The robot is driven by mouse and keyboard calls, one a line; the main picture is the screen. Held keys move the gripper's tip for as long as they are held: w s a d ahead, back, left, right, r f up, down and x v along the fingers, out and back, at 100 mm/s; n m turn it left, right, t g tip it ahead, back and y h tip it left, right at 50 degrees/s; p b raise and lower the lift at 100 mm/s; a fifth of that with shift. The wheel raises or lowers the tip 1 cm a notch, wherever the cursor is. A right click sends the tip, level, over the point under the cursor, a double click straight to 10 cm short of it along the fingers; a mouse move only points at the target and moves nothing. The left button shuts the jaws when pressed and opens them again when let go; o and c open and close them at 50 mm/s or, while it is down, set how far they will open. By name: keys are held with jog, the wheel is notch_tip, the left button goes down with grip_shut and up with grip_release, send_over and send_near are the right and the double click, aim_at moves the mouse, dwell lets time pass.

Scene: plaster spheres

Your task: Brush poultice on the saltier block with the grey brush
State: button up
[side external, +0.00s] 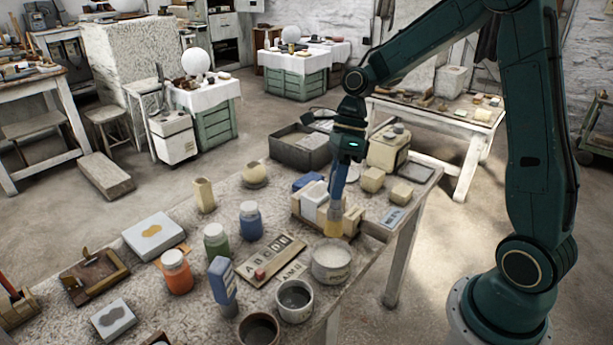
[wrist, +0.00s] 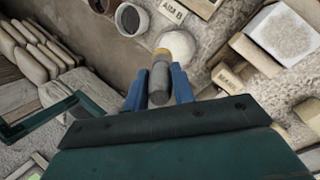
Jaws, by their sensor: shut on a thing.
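My gripper (side external: 337,190) has blue fingers, shut on a brush. In the wrist view the brush's grey handle (wrist: 159,80) sits between the fingers (wrist: 159,88). The yellowish tip (side external: 333,229) points down, near the rim of a round bowl of pale paste (side external: 331,262). The bowl's white contents also show in the wrist view (wrist: 179,45). I cannot tell whether the tip touches them. Pale blocks (side external: 373,180) (side external: 401,193) stand behind the gripper. White slabs (side external: 314,197) stand in a wooden rack beside it. I cannot tell which block is saltier.
A lettered board (side external: 268,262) lies left of the bowl. Two cups (side external: 294,300) (side external: 259,330) stand in front. Green (side external: 217,242), blue (side external: 250,222) and orange (side external: 176,273) jars stand left, near a blue device (side external: 222,282). A stained slab (side external: 154,237) lies farther left.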

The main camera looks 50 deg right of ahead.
jog(key=shift+s+a, duration=0.1)
jog(key=shift+f, duration=0.25)
jog(key=shift+f, duration=2.8)
jog(key=shift+f, duration=0.7)
dwell(1.0)
jog(key=shift+r, duration=3.55)
